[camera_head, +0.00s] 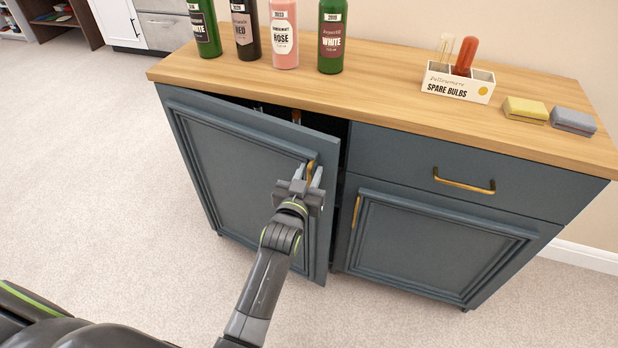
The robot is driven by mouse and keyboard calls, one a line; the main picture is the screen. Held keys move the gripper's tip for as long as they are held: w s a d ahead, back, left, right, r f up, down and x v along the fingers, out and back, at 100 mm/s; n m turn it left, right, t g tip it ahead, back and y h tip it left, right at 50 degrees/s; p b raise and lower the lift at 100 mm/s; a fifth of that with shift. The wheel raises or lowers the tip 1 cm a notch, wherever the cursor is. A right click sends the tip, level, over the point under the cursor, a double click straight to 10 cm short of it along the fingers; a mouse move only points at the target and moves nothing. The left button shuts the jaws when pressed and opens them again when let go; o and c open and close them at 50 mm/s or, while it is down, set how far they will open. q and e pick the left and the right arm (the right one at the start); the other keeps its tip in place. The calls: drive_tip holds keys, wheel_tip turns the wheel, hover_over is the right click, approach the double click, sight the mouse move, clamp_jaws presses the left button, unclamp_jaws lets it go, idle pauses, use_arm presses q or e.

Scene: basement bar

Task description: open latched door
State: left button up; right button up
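The left cabinet door (235,165) is a dark blue panel hinged at its left side. It stands ajar, with a dark gap along its top and right edge. Its small brass handle (311,168) is near the upper right edge. My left gripper (309,175) is at this handle, with its fingers on either side of it, and looks shut on it. The gripper and wrist hide the handle's lower part. The latch itself cannot be made out. My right gripper is not in view.
The wooden cabinet top (390,95) bears several bottles (283,35), a spare bulbs box (458,83), a yellow sponge (525,109) and a grey one (573,121). A drawer (450,175) and the closed right door (435,245) adjoin. Carpet (90,170) at left is clear.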

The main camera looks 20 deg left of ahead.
use_arm(q)
clamp_jaws()
idle(0.4)
